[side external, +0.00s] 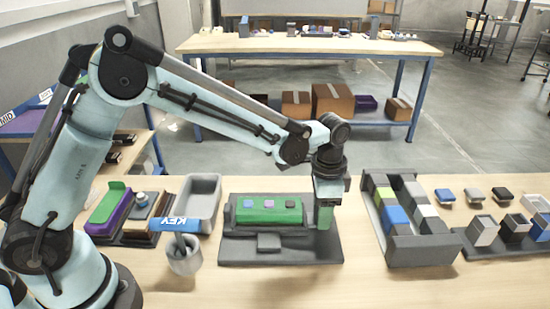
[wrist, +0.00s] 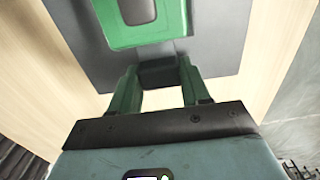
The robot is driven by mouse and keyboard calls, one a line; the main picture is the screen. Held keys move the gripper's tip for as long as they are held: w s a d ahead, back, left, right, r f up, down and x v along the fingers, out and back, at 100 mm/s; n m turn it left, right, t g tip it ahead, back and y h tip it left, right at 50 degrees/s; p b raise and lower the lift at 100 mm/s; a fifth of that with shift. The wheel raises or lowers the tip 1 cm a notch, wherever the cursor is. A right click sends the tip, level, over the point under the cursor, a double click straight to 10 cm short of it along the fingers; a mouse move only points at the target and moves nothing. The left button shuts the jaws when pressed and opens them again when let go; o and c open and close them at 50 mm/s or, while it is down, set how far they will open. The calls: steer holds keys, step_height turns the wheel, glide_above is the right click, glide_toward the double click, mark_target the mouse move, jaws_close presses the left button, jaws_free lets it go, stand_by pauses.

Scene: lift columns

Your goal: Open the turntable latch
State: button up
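A long green block with three coloured caps (side external: 268,211) lies on a dark grey base plate (side external: 290,252) in the middle of the table. In the wrist view the green block (wrist: 130,38) shows at the top, with a dark cap on it. My gripper (side external: 324,222) points down at the right end of the green block. In the wrist view my gripper's green fingers (wrist: 158,75) stand apart, with a small dark block (wrist: 156,73) between their tips. I cannot tell whether they touch it. No part is clearly recognisable as the turntable latch.
A small grey block (side external: 269,242) lies at the front of the plate. To the left are a grey tray (side external: 203,190), a cup (side external: 185,262) with a blue KEY tag and a purple-green box (side external: 108,213). A divided grey box (side external: 425,250) stands to the right.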

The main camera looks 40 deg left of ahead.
steer(key=shift+w+d, duration=0.7)
steer(key=shift+w, duration=0.05)
stand_by(0.3)
steer(key=o, duration=0.7)
steer(key=shift+o, duration=0.2)
step_height(320, 180, up, 7)
stand_by(0.3)
